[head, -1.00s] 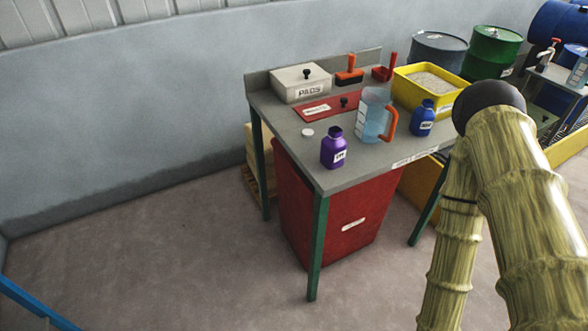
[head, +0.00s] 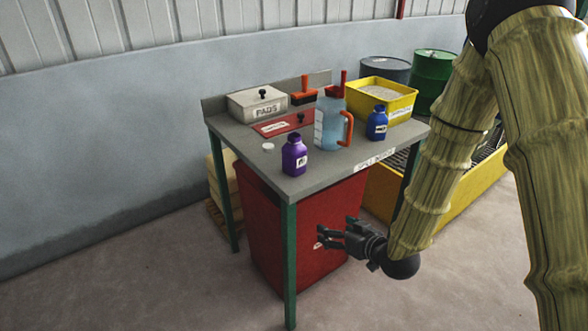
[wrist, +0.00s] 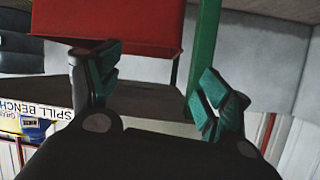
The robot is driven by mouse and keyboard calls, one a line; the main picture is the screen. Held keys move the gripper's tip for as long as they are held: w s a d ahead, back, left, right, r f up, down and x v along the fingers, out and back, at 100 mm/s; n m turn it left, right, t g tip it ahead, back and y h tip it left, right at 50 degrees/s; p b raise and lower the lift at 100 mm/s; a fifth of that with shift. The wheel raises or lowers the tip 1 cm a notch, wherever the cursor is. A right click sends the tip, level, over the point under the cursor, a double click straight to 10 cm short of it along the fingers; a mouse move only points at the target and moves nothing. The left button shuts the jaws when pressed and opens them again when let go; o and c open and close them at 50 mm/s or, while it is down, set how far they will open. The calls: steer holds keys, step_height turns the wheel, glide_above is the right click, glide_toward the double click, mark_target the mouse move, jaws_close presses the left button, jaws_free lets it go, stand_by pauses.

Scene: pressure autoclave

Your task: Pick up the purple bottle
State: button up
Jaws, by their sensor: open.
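The purple bottle (head: 294,155) stands upright near the front left corner of the grey bench (head: 330,170) in the head view, a white label on its front. My gripper (head: 328,237) is open and empty, below the bench top and in front of the red bin, to the lower right of the bottle. In the wrist view my gripper (wrist: 155,95) shows two spread fingers with teal pads and nothing between them. I cannot make out the purple bottle in the wrist view.
A clear jug (head: 331,125) with an orange handle stands right of the bottle, and a blue bottle (head: 377,123) farther right. A white cap (head: 268,147) lies behind-left. The red bin (head: 270,225) is under the bench. A green leg (wrist: 203,50) crosses the wrist view.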

mark_target(302, 160)
steer(key=w+a+r+n+t+y+b, duration=0.1)
steer(key=w+a+r+n+y, duration=0.15)
steer(key=r, duration=0.55)
steer(key=w+a+r+n+t+y+b, duration=0.1)
steer(key=w+a+r+n+y+b, duration=0.15)
steer(key=r, duration=0.55)
steer(key=shift+m, duration=0.5)
steer(key=x, duration=0.5)
steer(key=shift+w+d+r, duration=0.1)
steer(key=shift+w+d, duration=0.2)
steer(key=shift+w, duration=0.1)
steer(key=shift+x, duration=2.85)
steer(key=shift+s+a, duration=0.15)
steer(key=shift+s, duration=0.05)
steer(key=c, duration=1.3)
